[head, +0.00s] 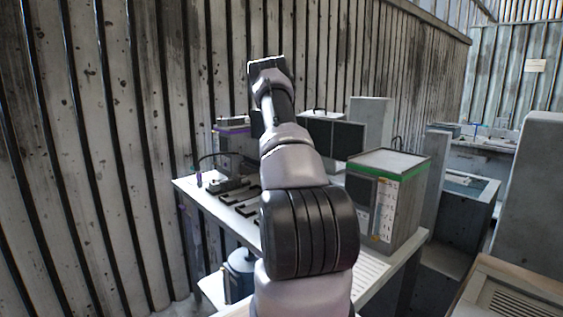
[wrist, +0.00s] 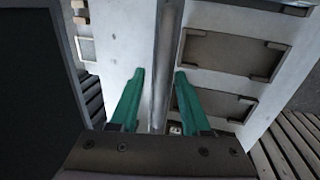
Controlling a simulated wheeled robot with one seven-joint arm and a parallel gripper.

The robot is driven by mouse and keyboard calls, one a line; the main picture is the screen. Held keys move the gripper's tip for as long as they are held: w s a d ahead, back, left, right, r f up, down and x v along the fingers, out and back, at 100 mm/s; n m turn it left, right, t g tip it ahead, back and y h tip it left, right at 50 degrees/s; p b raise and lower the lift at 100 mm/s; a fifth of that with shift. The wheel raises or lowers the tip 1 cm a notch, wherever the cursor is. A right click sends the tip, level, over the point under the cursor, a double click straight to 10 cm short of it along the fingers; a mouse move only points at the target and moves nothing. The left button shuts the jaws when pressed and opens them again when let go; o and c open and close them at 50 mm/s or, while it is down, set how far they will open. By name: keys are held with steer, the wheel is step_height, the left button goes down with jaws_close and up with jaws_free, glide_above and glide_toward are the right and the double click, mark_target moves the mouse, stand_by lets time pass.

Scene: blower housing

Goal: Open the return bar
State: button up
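My gripper (wrist: 160,74) shows in the wrist view with two teal fingers spread apart. A long grey metal strip (wrist: 168,40) runs up the picture between the fingers, with gaps visible on both sides. I cannot tell for sure whether this strip is the return bar, nor how far beyond the fingertips it lies. In the head view my arm reaches up over the bench, and the gripper fingers are not visible there. No part clearly recognisable as the return bar shows in the head view.
A white bench (head: 218,216) carries dark parts, a black panel (head: 333,137) and a grey box with a green band (head: 398,165). A corrugated wall (head: 100,150) stands close on the left. In the wrist view a dark panel (wrist: 35,80) fills the left side; recessed plates (wrist: 225,53) lie right.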

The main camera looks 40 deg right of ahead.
steer(key=v, duration=1)
steer(key=shift+r, duration=0.4)
steer(key=shift+a, duration=0.1)
steer(key=s+a+r+m+t+y, duration=0.1)
steer(key=s+a+r, duration=0.3)
steer(key=a+r, duration=0.4)
steer(key=s+a+r+m+t, duration=0.15)
steer(key=s+a+r, duration=0.35)
steer(key=a, duration=0.5)
steer(key=s+a+r+t+y, duration=0.15)
steer(key=s+a+r, duration=0.25)
steer(key=a+r, duration=0.4)
steer(key=s+a+f+m+t+y, duration=0.1)
steer(key=s+a+f, duration=0.1)
steer(key=s+a, duration=0.7)
steer(key=s+a+f+m+t+y, duration=0.1)
steer(key=s+a+f+t, duration=0.1)
steer(key=s+a, duration=0.8)
steer(key=s+f, duration=0.1)
steer(key=s, duration=0.5)
steer(key=shift+s+a+f+m, duration=0.2)
steer(key=shift+s+f+m, duration=0.1)
steer(key=shift+f+m, duration=0.05)
